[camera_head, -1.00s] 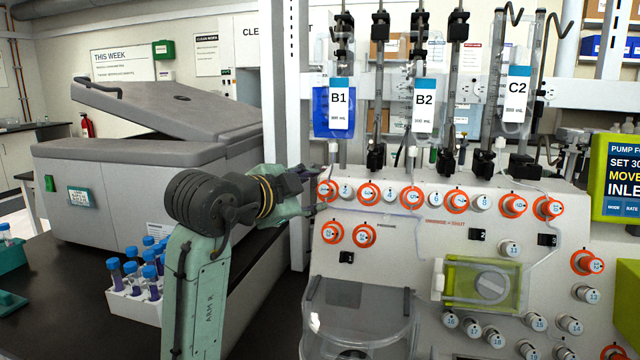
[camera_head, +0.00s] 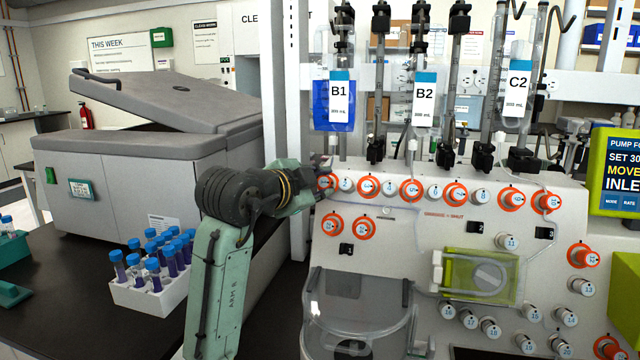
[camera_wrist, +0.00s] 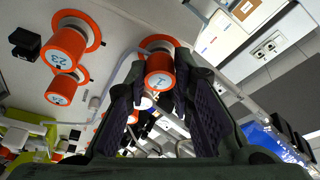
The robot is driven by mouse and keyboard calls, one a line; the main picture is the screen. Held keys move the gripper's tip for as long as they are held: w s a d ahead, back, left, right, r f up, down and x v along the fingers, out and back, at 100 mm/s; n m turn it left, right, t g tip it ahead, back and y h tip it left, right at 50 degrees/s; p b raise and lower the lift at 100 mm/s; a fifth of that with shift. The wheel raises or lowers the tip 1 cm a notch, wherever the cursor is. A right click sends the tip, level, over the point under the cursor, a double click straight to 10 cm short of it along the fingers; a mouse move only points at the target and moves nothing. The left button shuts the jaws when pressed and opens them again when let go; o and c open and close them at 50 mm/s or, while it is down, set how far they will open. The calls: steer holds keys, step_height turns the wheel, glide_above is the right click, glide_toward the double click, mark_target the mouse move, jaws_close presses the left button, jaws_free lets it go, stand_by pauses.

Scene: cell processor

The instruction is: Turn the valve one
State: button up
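Valve one is a round knob with an orange collar at the left end of the top knob row on the white cell processor (camera_head: 400,275). In the wrist view, the orange knob (camera_wrist: 159,82) with its blue "1" label sits between my gripper's two dark fingers. In the head view, my gripper (camera_head: 322,180) is at valve one from the left and partly covers it. The fingers are spread on either side of the knob. I cannot tell whether the pads touch it.
Valve 2 (camera_head: 346,184) is close on the right, with more knobs along the row. Two orange knobs (camera_head: 332,224) are below; one reads 23 in the wrist view (camera_wrist: 62,52). Bag B1 (camera_head: 338,105) hangs above. A tube rack (camera_head: 150,297) stands at lower left.

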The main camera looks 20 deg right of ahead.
jaws_close()
steer(key=shift+f+n+t+b, duration=0.1)
steer(key=shift+n+t+b, duration=0.25)
steer(key=shift+n, duration=0.45)
steer(key=shift+n+t, duration=0.25)
steer(key=shift+n, duration=0.65)
steer(key=o, duration=0.6)
jaws_free()
steer(key=shift+c, duration=0.2)
steer(key=v, duration=1.2)
